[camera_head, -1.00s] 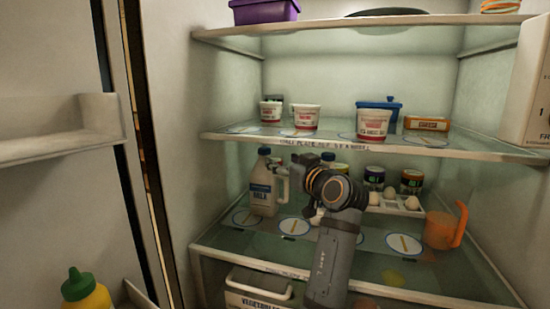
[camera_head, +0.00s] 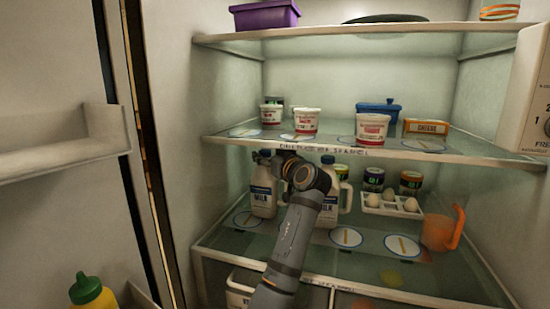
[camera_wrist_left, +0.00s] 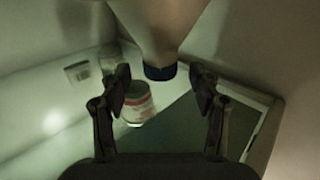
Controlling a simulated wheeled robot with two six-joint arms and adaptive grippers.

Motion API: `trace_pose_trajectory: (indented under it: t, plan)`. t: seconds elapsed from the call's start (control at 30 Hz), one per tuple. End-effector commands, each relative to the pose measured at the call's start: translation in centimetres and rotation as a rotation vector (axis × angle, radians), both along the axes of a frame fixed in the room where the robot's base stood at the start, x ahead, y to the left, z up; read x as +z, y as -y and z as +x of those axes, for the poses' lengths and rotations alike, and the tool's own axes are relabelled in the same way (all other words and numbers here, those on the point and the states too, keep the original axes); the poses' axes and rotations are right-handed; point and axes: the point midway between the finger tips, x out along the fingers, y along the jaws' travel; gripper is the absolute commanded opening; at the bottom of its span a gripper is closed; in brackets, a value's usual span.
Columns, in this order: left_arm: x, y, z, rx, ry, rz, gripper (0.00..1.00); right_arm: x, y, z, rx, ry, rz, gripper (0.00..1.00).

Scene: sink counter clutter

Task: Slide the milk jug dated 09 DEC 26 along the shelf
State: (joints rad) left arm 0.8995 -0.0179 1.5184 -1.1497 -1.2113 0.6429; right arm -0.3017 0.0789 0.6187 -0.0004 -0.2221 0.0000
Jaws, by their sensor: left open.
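Two white milk jugs with blue labels stand on the lower shelf (camera_head: 380,272): a left milk jug (camera_head: 263,192) and a right milk jug (camera_head: 329,207). The date on either is too small to read. My left gripper (camera_head: 265,157) is at the top of the left jug, its arm crossing in front of the right jug. In the left wrist view, my left gripper (camera_wrist_left: 162,88) is open, with a dark blue cap (camera_wrist_left: 160,72) between its fingers and a pale jug body (camera_wrist_left: 160,25) beyond. No clear contact shows. My right gripper is out of view.
Round marked spots (camera_head: 346,237) lie along the shelf front. An egg tray (camera_head: 390,211), dark jars (camera_head: 373,179) and an orange pitcher (camera_head: 438,232) stand to the right. The upper shelf (camera_head: 370,151) above holds white tubs (camera_head: 306,121), limiting headroom. The fridge's left wall is close.

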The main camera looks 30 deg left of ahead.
Motion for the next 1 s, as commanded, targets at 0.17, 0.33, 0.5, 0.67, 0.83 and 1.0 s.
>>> trace_pose_trajectory:
  t: [0.17, 0.33, 0.5, 0.67, 0.83, 1.0]
  plan:
    - [-0.01, -0.47, 0.27, 0.0, -0.001, -0.001, 0.63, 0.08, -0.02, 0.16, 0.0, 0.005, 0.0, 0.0]
    - [-0.03, -0.46, 0.26, 0.0, -0.001, -0.001, 0.63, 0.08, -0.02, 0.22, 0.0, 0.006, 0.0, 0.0]
    - [-0.03, -0.44, 0.26, 0.0, -0.001, -0.001, 0.44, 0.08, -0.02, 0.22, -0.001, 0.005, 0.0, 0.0]
    - [-0.03, -0.43, 0.26, 0.0, -0.001, -0.001, 0.22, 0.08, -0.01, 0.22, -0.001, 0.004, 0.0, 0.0]
    - [-0.03, -0.42, 0.25, 0.0, -0.001, -0.001, 0.0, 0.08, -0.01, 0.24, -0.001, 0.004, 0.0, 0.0]
    - [-0.03, -0.42, 0.25, 0.0, -0.001, -0.001, 0.0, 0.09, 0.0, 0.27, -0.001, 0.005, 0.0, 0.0]
